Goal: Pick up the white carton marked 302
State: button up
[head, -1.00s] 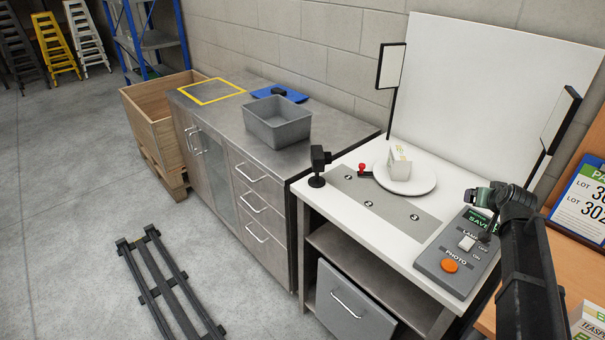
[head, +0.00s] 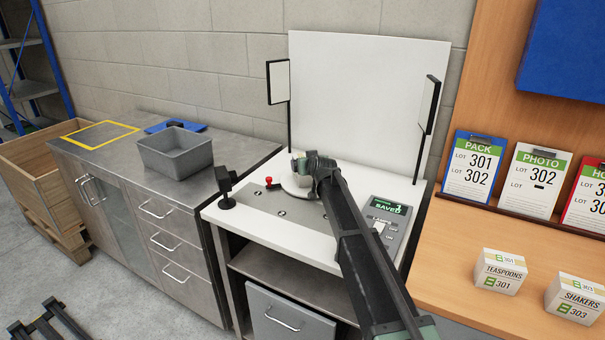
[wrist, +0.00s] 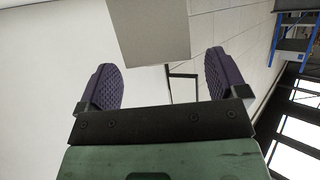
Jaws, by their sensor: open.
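The white carton (wrist: 152,30) shows in the wrist view as a plain, shaded face at the top, ahead of the fingers and between their lines. No number can be read on it. My gripper (wrist: 164,72) is open, with a purple pad on each side and empty space between them. In the head view my gripper (head: 308,163) is over the white round turntable (head: 289,186) and hides most of the carton there. I cannot tell the exact gap between fingertips and carton.
A white backdrop (head: 365,90) stands behind, with lamp panels (head: 278,82) (head: 430,104) at both sides. A control box (head: 385,222) reads SAVED. A small black camera (head: 226,185) stands front left. Cartons marked 301 (head: 499,271) and 303 (head: 574,298) sit on the wooden bench.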

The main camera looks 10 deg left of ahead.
jog(key=b+x, duration=0.1)
jog(key=x, duration=0.3)
jog(key=shift+w+f, duration=0.15)
jog(key=shift+f, duration=0.05)
jog(key=shift+r, duration=0.15)
jog(key=c, duration=1.3)
notch_tip(320, 180, up, 20)
jog(key=p, duration=2)
